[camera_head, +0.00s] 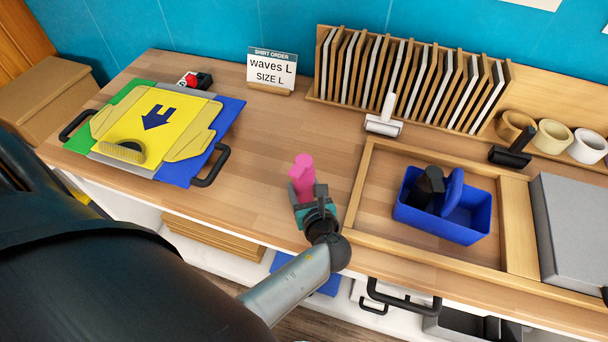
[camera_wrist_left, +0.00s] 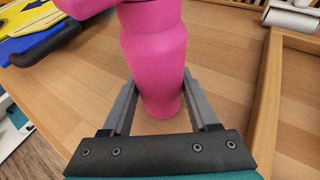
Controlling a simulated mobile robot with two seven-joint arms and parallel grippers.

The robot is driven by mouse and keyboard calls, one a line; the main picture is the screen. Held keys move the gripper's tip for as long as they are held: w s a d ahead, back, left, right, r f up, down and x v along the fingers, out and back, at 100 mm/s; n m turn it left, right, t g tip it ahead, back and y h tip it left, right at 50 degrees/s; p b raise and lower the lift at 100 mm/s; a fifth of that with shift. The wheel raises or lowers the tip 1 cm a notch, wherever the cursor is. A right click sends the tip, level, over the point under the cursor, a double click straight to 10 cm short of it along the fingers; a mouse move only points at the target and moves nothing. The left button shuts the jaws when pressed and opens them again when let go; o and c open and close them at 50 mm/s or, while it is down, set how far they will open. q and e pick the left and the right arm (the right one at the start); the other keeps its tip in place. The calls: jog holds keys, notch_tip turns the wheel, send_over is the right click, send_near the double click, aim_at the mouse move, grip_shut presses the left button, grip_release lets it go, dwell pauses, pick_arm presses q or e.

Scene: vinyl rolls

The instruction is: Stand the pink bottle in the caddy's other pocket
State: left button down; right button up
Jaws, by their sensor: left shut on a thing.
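The pink bottle (camera_head: 302,178) is upright at the middle of the wooden table, left of the framed area. My left gripper (camera_head: 315,205) is shut on it; in the left wrist view the bottle (camera_wrist_left: 155,55) is between the two grey fingers (camera_wrist_left: 158,105). Whether its base touches the table I cannot tell. The blue caddy (camera_head: 470,234) is to the right, inside the wooden frame. A black bottle (camera_head: 427,187) stands in its left pocket. The right pocket is partly hidden by the caddy's blue divider (camera_head: 453,192). My right gripper is not in view.
The wooden frame's raised left edge (camera_head: 361,185) lies between bottle and caddy. A grey box (camera_head: 575,230) is at right. A yellow shirt board (camera_head: 150,125) lies at left.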

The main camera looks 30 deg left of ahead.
aim_at(307, 198)
pick_arm(q)
jog(key=shift+c, duration=0.4)
grip_release()
jog(key=shift+o, duration=0.4)
jog(key=shift+s+d+p, duration=0.5)
jog(key=shift+s+d, duration=0.95)
jog(key=shift+d, duration=0.1)
jog(key=shift+s+d+p, duration=0.45)
jog(key=shift+s+d, duration=1.2)
jog(key=shift+d, duration=0.05)
